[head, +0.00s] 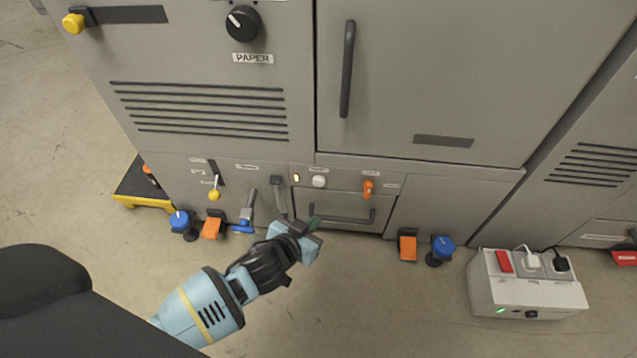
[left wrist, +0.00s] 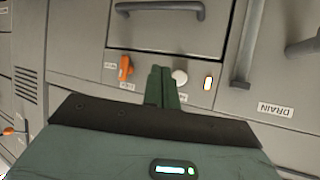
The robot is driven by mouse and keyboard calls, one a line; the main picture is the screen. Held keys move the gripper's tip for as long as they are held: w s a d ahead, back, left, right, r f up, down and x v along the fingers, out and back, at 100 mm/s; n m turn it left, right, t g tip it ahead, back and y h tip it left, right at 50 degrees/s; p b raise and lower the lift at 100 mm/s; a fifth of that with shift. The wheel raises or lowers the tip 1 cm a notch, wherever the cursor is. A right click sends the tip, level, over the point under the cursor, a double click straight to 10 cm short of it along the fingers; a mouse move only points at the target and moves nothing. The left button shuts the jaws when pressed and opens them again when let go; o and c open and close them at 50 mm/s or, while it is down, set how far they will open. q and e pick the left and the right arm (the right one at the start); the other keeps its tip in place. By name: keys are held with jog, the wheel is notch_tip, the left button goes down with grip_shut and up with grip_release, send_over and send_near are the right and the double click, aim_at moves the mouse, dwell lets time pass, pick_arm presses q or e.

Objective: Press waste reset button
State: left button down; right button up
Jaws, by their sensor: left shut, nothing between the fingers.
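A round white button (head: 319,181) sits on the lower grey panel, between a small lit yellow indicator (head: 296,177) and an orange knob (head: 368,187). It is the likely waste reset button, but the label above it is too small to read. My left gripper (head: 313,224) is shut and empty, in front of and below the button in the head view. In the left wrist view the closed green fingers (left wrist: 162,85) point at the panel beside the white button (left wrist: 179,77), between it and the orange knob (left wrist: 125,68). I cannot tell contact. My right gripper is not in view.
A drawer handle (head: 342,218) lies just below the button. A white power box (head: 527,284) is on the floor at right. Open floor lies in front.

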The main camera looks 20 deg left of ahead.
aim_at(319, 182)
pick_arm(q)
jog(key=w+a+b, duration=0.2)
jog(key=w, duration=0.5)
jog(key=shift+w+a, duration=0.15)
jog(key=shift+w, duration=0.25)
dwell(0.3)
dwell(1.0)
jog(key=shift+w, duration=0.1)
dwell(0.4)
jog(key=shift+w+a, duration=0.1)
jog(key=shift+w, duration=0.2)
